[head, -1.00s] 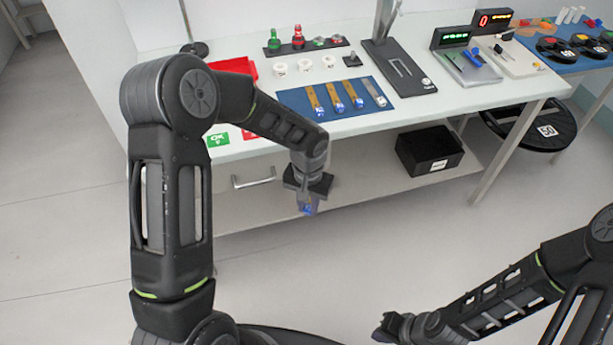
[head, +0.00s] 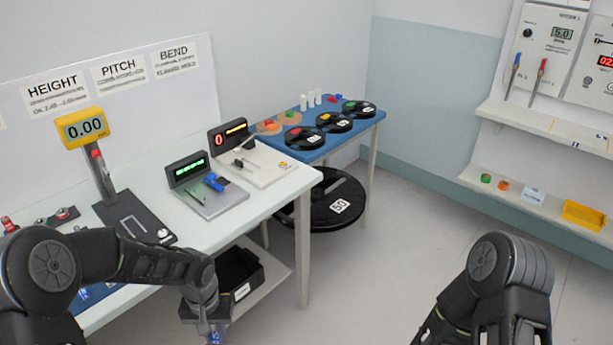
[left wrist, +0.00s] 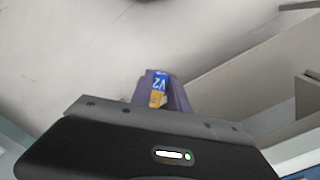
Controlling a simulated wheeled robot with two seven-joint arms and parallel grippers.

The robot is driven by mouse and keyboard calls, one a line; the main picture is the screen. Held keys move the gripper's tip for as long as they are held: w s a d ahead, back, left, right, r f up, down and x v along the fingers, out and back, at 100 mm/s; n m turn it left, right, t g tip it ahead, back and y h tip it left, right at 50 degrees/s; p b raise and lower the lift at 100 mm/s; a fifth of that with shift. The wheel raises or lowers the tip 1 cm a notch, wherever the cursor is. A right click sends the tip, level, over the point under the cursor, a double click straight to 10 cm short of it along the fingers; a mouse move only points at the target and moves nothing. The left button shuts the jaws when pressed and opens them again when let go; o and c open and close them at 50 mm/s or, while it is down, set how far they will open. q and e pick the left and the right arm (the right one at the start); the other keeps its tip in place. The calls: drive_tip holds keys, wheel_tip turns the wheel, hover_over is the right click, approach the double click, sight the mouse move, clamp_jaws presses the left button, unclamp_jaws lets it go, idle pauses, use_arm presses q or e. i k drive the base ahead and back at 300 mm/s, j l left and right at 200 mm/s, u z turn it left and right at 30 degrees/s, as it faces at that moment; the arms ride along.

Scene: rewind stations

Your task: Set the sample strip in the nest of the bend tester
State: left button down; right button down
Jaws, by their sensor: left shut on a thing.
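My left gripper (head: 210,330) hangs low in front of the bench, at the bottom edge of the head view. The rest of the strip is hidden. The white-based station with a red 0 display (head: 253,160), at the right end of the bench, appears to be the bend tester. Its nest is too small to make out. My right gripper is out of view; only its arm shows.
A grey station with a green display (head: 210,192) and a height gauge (head: 132,220) stand left of it. A blue table (head: 310,148) with several black reels adjoins the bench. A black bin (head: 240,275) sits on the lower shelf. Floor to the right is clear.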

sight(254, 170)
drive_tip(key=i+l+z, duration=0.3)
drive_tip(key=i+l, duration=0.85)
